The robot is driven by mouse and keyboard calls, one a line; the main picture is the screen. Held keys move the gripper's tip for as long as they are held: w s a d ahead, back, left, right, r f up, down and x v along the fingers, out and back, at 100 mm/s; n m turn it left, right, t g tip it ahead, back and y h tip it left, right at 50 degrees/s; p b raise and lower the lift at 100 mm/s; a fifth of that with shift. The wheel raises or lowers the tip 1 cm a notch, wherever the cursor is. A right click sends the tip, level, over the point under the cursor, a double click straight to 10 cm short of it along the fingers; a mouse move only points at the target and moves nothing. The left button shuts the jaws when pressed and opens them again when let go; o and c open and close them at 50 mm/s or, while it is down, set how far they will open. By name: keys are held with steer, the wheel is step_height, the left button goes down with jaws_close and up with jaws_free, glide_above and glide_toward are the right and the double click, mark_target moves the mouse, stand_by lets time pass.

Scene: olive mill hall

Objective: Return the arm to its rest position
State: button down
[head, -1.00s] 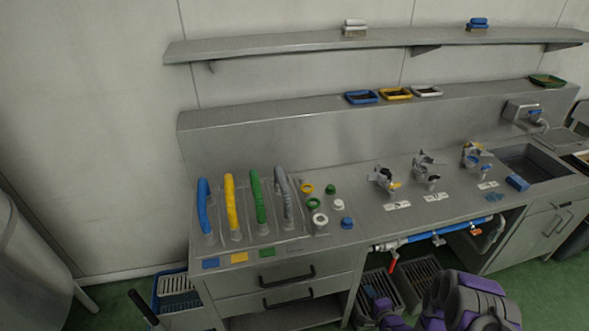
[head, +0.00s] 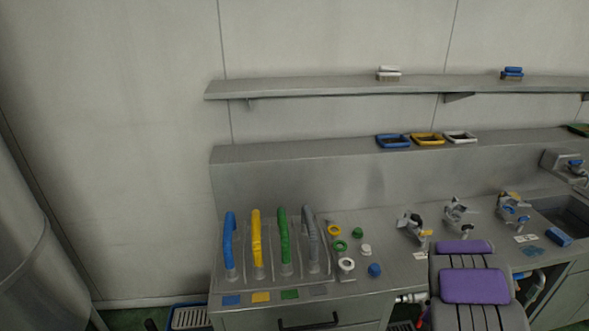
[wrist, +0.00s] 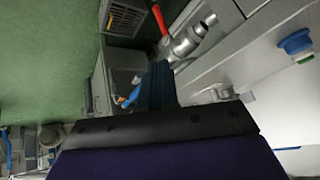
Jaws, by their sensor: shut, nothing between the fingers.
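My arm, with purple and grey links (head: 474,286), shows at the lower right of the head view, in front of the steel bench (head: 365,225). My gripper (wrist: 157,80) shows in the wrist view as a dark, shut pair of fingers with nothing held. In the head view I cannot make out its fingers. In the wrist view a pipe valve (wrist: 187,42) with a red lever (wrist: 160,20) lies beyond the fingertips; I cannot tell the distance.
Blue, yellow, green and grey hoses (head: 284,243) stand on the bench's left part. Small coloured caps (head: 346,265) lie beside them, with metal fittings (head: 411,228) further right. A shelf (head: 330,86) runs above. Green floor (wrist: 45,60) fills the wrist view's upper left.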

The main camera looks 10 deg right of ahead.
steer(key=s+a+r+n+g, duration=0.1)
steer(key=s+a+r+g, duration=0.15)
steer(key=a+r, duration=0.5)
steer(key=s+a+r+n+g, duration=0.15)
steer(key=s+a+r, duration=0.3)
steer(key=r, duration=0.65)
steer(key=s+a+r+n+g+y+b, duration=0.1)
steer(key=s+a+r+n, duration=0.3)
steer(key=s+a, duration=0.7)
steer(key=s+a+r+n+g+y, duration=0.2)
steer(key=s+a+r, duration=0.4)
steer(key=s+a, duration=0.5)
steer(key=shift+s+a+n+g+y+b, duration=0.35)
steer(key=shift+a+n, duration=0.5)
steer(key=shift+a, duration=0.3)
